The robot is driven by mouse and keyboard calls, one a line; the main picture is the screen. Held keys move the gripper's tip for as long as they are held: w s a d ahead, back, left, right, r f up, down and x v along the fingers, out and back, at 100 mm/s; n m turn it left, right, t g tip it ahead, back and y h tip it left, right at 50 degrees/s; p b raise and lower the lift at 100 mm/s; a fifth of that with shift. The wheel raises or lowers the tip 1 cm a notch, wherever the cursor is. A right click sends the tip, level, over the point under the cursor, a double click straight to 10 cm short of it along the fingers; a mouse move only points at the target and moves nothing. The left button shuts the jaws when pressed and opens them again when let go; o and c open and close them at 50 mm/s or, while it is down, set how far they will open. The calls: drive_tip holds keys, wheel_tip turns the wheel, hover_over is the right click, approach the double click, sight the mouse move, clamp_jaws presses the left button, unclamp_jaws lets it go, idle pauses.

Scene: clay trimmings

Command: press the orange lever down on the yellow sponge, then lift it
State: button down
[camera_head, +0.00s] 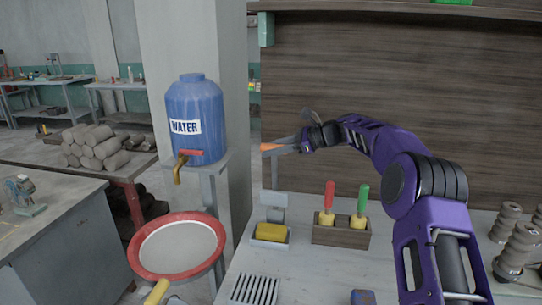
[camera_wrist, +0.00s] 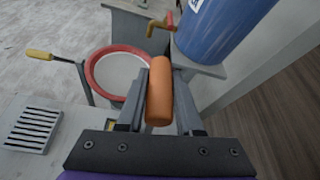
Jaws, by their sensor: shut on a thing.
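My gripper (camera_head: 284,145) is shut on the orange lever (camera_head: 268,146), raised well above the bench and the sponge. In the wrist view the orange lever (camera_wrist: 159,92) lies lengthwise between the two fingers of my gripper (camera_wrist: 160,78). The yellow sponge (camera_head: 272,232) sits in a small grey holder (camera_head: 262,243) on the bench, below my gripper. In the wrist view only a small yellow patch shows beside the left finger, mostly hidden.
A blue water barrel (camera_head: 194,118) with a tap (camera_head: 179,170) stands left of my gripper. A red-rimmed round basin (camera_head: 134,257) is at lower left. A wooden box (camera_head: 341,235) with red- and green-handled tools stands right of the sponge. A slotted grate (camera_head: 255,289) lies in front.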

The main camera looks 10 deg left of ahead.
drive_tip(key=shift+w+r, duration=0.15)
drive_tip(key=shift+w, duration=1.3)
drive_tip(key=c, duration=0.6)
unclamp_jaws()
drive_tip(key=v, duration=1.7)
drive_tip(key=shift+d+r, duration=0.1)
drive_tip(key=shift+d, duration=0.1)
